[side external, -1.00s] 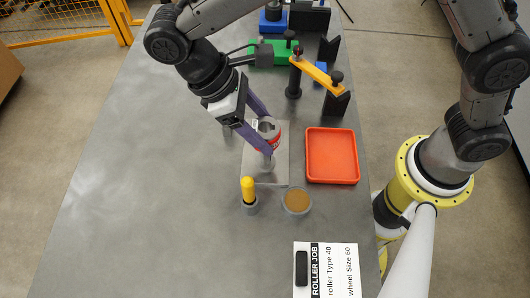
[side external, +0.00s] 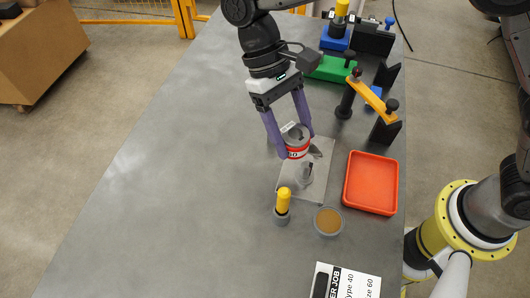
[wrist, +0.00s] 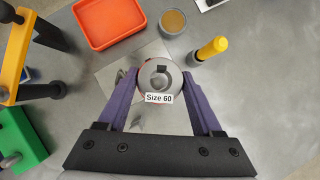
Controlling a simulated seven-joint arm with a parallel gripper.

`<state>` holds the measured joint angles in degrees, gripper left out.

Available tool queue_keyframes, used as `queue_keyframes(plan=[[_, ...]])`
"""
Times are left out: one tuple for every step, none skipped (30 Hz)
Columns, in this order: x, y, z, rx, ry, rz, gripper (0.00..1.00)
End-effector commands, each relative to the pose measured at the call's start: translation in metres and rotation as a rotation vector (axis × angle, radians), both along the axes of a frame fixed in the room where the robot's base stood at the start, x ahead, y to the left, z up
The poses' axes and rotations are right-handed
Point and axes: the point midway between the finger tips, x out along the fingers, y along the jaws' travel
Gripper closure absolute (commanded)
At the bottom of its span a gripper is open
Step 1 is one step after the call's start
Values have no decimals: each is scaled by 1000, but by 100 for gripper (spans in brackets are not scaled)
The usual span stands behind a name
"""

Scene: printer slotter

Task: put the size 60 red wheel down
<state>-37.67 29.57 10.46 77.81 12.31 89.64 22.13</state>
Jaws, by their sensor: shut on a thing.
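The size 60 red wheel (side external: 298,151) has a grey top with a bore and a red band on its side. In the wrist view the wheel (wrist: 158,72) carries a "Size 60" label. My gripper (side external: 297,146) is shut on it, one purple finger on each side, also seen in the wrist view (wrist: 160,76). The wheel appears held above the back part of a light grey plate (side external: 288,188). A grey metal upright (side external: 306,173) stands on the plate, just in front of the wheel in the side view. The gap beneath the wheel is hard to judge.
A red tray (side external: 371,183) lies right of the plate. A yellow-handled tool (side external: 283,200) and a round brown-filled cup (side external: 328,221) stand in front. An orange-armed fixture (side external: 372,95) and green block (side external: 331,68) stand behind. The table's left side is clear.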

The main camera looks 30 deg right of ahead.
Motion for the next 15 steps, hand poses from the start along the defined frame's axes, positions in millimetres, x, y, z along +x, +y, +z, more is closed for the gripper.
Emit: queue_keyframes(plan=[[16, -6, 1, 2, -1, -121, 91], [25, -10, 1, 2, -1, -188, 91], [37, -15, 1, 2, 0, -278, 91], [46, -20, 2, 2, 0, -345, 91], [56, -25, 2, 2, -1, -412, 91], [69, -35, 3, 3, -1, -501, 91], [79, -42, 3, 3, -1, -565, 91], [89, -50, 4, 2, -1, -629, 91], [102, -62, 4, 3, -2, -704, 91], [111, -72, 4, 1, -1, -755, 91], [119, -81, 4, 1, -1, -800, 91], [128, -93, 4, 2, -1, -850, 91], [134, -102, 3, 2, -1, -878, 91], [139, -111, 3, 1, -1, -903, 91], [144, -121, 3, 1, -1, -930, 91]])
